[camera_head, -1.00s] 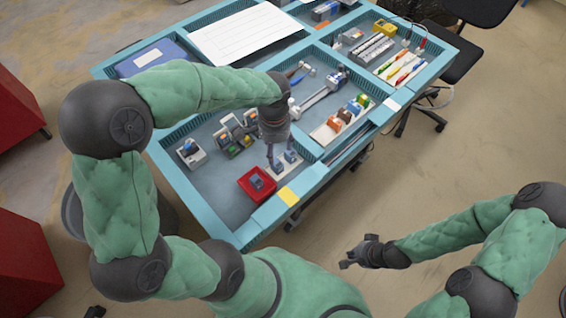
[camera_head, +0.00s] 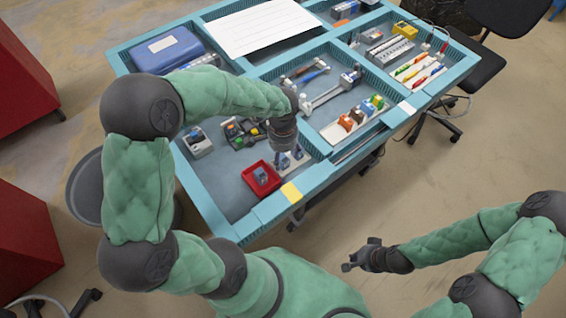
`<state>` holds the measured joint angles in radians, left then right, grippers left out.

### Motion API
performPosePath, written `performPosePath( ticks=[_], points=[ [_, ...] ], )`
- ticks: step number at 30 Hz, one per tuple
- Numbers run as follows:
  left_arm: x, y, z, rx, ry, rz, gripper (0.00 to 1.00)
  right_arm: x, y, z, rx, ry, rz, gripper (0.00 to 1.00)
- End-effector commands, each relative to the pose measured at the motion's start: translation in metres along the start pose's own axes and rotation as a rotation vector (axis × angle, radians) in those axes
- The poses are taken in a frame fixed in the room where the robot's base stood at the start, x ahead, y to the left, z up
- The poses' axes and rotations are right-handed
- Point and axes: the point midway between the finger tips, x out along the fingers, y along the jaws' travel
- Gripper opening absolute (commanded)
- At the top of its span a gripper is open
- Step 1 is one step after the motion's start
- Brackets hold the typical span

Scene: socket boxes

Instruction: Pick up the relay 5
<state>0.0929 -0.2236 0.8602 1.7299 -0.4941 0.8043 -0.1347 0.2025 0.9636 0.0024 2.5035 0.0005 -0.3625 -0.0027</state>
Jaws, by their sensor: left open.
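Small grey-blue relays stand on a white strip (camera_head: 291,166) near the front of the workbench; I cannot read which one is relay 5. One relay (camera_head: 283,161) is at the left of the strip and another (camera_head: 298,153) is to its right. A similar relay (camera_head: 261,173) lies in a red tray (camera_head: 250,183) just left of the strip. My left gripper (camera_head: 284,151) is open, pointing down at the relays, and partly covers them; contact cannot be told. My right gripper (camera_head: 350,264) hangs away from the bench, over the floor, and its jaw opening is unclear.
A white socket box (camera_head: 199,147) and a dark holder with coloured parts (camera_head: 238,131) stand behind the tray. Dividers separate the compartments. A row of coloured blocks (camera_head: 360,114) is to the right, and a blue case (camera_head: 168,50) is at the back left.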

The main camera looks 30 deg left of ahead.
Motion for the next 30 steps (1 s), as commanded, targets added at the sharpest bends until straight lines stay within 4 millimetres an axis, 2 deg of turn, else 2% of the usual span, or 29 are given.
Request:
performPosePath(
  ticks=[1,4,12,14,19,20,30],
  points=[
    [0.012,0.000,-0.001,0.000,-0.004,0.001,0.65,0.006,0.002,0.000,0.000,0.000,0.000,0.00],
    [0.023,0.000,0.000,-0.001,-0.002,0.001,0.65,0.010,0.003,0.000,0.000,0.000,0.000,0.00],
    [0.026,0.000,-0.001,-0.001,0.000,0.001,0.65,0.009,0.003,0.000,0.000,0.000,0.000,0.00],
    [0.026,0.000,-0.001,-0.001,0.000,0.001,0.51,0.009,0.003,0.000,0.000,0.000,0.000,0.00],
    [0.026,0.000,-0.001,-0.001,0.000,0.001,0.03,0.009,0.003,0.000,0.000,0.000,0.000,0.00],
    [0.026,0.000,-0.001,-0.001,0.000,0.001,0.00,0.009,0.003,0.000,0.000,0.000,0.000,0.00],
    [0.025,0.000,-0.001,-0.001,0.000,0.001,0.00,0.009,0.003,0.000,0.000,0.000,0.000,0.00]
  ],
)
